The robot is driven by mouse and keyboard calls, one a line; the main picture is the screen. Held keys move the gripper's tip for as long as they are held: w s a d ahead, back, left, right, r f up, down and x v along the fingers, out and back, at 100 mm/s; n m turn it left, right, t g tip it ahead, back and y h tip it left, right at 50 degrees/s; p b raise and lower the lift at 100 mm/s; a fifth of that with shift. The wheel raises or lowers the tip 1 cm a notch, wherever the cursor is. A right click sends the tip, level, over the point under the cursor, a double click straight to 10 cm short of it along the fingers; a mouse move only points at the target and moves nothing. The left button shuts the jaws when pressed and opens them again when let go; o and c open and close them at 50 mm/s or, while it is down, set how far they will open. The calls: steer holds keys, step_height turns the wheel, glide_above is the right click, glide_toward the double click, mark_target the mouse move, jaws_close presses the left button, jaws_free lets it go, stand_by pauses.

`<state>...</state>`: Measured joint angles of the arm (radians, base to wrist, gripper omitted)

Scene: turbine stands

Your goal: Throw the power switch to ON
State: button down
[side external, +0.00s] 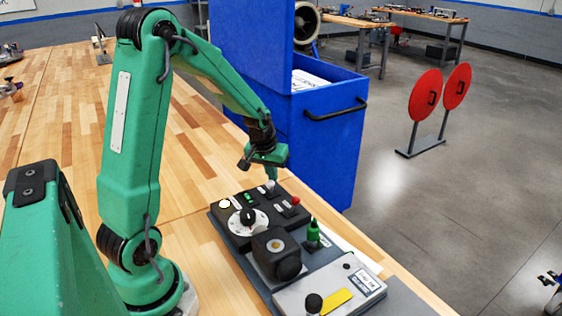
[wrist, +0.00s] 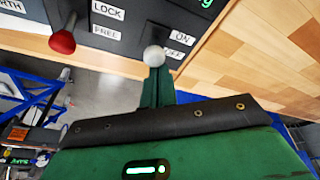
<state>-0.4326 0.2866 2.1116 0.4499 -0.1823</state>
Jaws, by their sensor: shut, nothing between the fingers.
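The power switch shows as a white ball knob (wrist: 154,56) beside the ON label (wrist: 182,38) and a partly covered OFF label (wrist: 173,53) in the wrist view. In the side view the white knob (side external: 270,184) sits at the far edge of the black control panel (side external: 232,229). My gripper (side external: 270,170) points down just above the knob, its fingers shut and empty. In the wrist view the green fingertips (wrist: 157,76) are right at the knob; I cannot tell whether they touch it. The lever's shaft is hidden.
A red-knobbed lever (side external: 295,201) stands close by, with LOCK (wrist: 108,11) and FREE (wrist: 105,33) labels. A white dial (side external: 248,222), a black block (side external: 275,253) and a green-topped part (side external: 313,232) are nearer. A blue cabinet (side external: 310,140) stands beyond the table edge.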

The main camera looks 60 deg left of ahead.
steer(key=shift+s, duration=0.6)
steer(key=shift+w, duration=0.1)
steer(key=shift+w+f, duration=0.2)
steer(key=shift+w, duration=0.5)
steer(key=shift+w+a, duration=0.1)
steer(key=shift+w+a+r, duration=0.4)
steer(key=shift+w+a, duration=0.2)
steer(key=shift+w, duration=0.1)
steer(key=shift+w+a+r, duration=0.35)
steer(key=shift+w+a, duration=0.2)
steer(key=shift+w, duration=0.15)
steer(key=s+d+r, duration=0.2)
steer(key=s+r, duration=0.4)
steer(key=r, duration=0.1)
steer(key=shift+s+r, duration=0.15)
steer(key=shift+s, duration=0.1)
